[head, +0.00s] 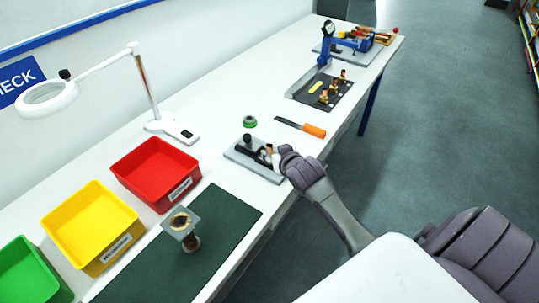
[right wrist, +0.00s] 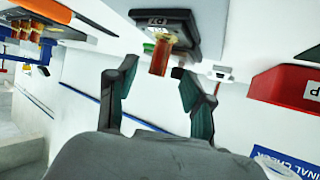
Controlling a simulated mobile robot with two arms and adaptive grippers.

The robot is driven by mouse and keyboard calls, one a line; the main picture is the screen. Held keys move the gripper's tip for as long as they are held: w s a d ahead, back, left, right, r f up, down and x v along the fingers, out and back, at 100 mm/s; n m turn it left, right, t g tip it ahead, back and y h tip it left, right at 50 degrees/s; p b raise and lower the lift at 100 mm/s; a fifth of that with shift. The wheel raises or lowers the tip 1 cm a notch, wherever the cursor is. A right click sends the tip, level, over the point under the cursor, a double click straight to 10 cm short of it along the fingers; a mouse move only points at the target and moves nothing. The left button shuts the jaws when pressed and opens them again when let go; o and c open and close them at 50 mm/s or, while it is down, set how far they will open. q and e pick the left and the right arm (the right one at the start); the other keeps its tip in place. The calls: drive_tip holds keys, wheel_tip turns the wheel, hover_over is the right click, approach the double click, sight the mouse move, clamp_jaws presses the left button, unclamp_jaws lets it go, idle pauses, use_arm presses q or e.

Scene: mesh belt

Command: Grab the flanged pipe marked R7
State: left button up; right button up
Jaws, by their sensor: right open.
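A flanged pipe (head: 188,243) stands on the dark green mat (head: 230,212) in the head view, its grey square flange on top; I can read no mark on it there. My right gripper (head: 273,158) is beside the grey fixture (head: 240,156), well right of that pipe. In the right wrist view the gripper (right wrist: 155,98) is open. A copper-coloured tube (right wrist: 160,58) shows ahead between its fingertips, apart from them. My left gripper is not in view.
Red (head: 150,200), yellow (head: 75,262) and green (head: 30,292) bins line the left. A magnifier lamp (head: 155,100) stands behind. An orange-handled tool (head: 313,131) and green ring (head: 250,122) lie past the fixture; brass fittings (head: 325,97) sit farther back.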

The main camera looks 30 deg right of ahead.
sight(271, 150)
drive_tip(key=shift+w, duration=0.25)
drive_tip(key=shift+p+x, duration=0.8)
drive_tip(key=shift+x, duration=1.55)
drive_tip(key=shift+s, duration=0.15)
drive_tip(key=shift+c, duration=0.7)
clamp_jaws()
drive_tip(key=shift+d, duration=0.1)
